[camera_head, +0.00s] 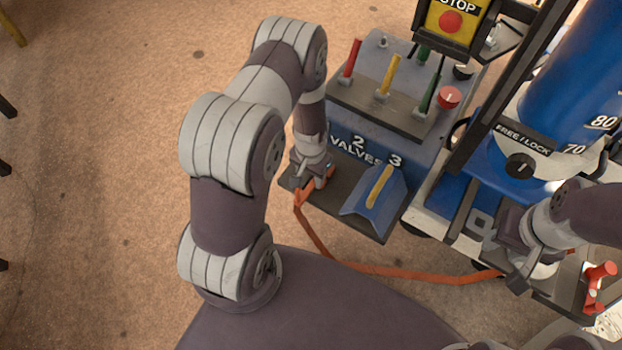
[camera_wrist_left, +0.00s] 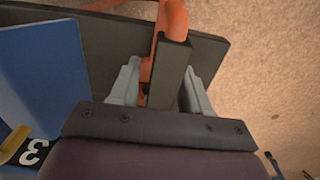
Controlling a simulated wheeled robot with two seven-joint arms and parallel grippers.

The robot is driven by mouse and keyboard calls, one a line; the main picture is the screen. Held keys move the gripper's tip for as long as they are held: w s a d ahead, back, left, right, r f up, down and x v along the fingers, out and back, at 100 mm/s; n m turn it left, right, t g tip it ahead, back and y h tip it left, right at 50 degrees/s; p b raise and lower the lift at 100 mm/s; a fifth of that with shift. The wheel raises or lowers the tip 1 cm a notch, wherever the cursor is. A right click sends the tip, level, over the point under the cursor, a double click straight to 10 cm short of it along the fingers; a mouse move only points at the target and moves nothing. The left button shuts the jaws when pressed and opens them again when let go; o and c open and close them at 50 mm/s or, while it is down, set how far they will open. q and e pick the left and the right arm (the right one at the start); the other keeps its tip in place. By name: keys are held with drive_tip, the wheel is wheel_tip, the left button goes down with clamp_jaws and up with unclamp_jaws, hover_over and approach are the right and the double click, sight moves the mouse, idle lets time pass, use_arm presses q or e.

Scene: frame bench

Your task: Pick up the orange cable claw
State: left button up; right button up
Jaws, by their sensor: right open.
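The orange cable claw (camera_wrist_left: 172,18) stands at the edge of a dark shelf, beside a black upright block. In the left wrist view its orange part and the block lie between the two pale fingers of my left gripper (camera_wrist_left: 163,88). Whether the fingers press on it cannot be told. In the head view my left gripper (camera_head: 314,183) is low over the shelf's left corner, with orange showing on both sides and much of the claw hidden. An orange cable (camera_head: 400,271) runs from there to the right. My right gripper (camera_head: 518,266) is open near the cable's right end.
A blue valve box (camera_head: 412,150) with red, yellow and green levers stands behind the shelf (camera_head: 343,215). A blue block with a yellow lever (camera_head: 380,187) is right of my left gripper. A blue cylinder (camera_head: 590,80) stands right. A red-orange fitting (camera_head: 599,285) sits far right.

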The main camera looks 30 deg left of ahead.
use_arm(q)
clamp_jaws()
wheel_tip(320, 180, up, 10)
drive_tip(key=shift+r+p, duration=0.1)
drive_tip(key=shift+p, duration=1.15)
